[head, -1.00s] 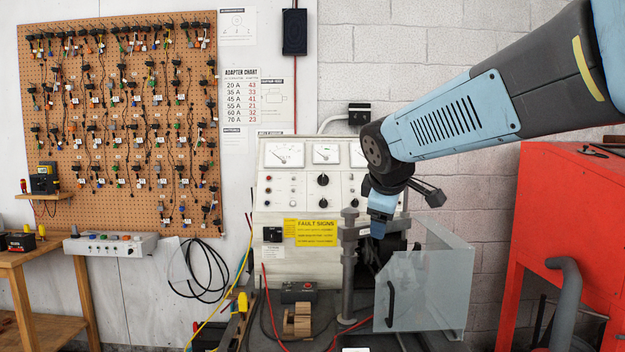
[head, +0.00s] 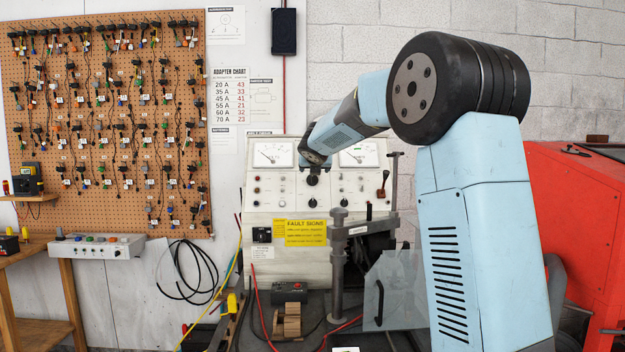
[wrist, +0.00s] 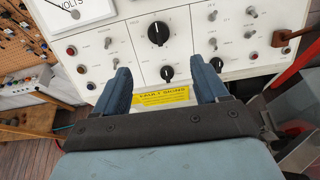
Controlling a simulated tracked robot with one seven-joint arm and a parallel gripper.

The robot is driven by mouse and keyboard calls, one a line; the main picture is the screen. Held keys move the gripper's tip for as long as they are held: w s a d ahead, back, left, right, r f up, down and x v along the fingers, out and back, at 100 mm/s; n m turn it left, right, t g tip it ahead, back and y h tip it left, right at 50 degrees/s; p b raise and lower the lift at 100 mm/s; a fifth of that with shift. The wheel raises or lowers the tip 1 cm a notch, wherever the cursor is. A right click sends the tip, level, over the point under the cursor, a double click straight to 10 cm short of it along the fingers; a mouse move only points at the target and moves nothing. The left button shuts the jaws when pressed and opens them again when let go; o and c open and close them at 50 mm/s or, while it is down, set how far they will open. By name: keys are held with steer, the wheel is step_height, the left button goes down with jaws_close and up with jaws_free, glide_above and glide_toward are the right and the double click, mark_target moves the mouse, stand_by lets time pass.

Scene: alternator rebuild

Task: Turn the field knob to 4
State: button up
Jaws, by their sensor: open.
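The white test bench panel (head: 262,194) carries two black knobs in its middle section, an upper knob (head: 312,180) and a lower, smaller-looking knob (head: 312,203). My gripper (wrist: 163,70) is open and empty. Its fingers appear on either side of the lower knob, apart from it.
A yellow fault signs label (head: 300,232) is below the knobs. Toggle switches and a brown-handled lever (head: 383,184) are on the right. A clamp post (head: 338,265) and clear guard (head: 392,290) stand in front. A red cabinet (head: 590,220) stands at right.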

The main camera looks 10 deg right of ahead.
mark_target(312, 178)
steer(key=x, duration=1.4)
steer(key=shift+w+a, duration=0.15)
steer(key=shift+a, duration=0.05)
steer(key=shift+c, duration=0.3)
steer(key=c, duration=1)
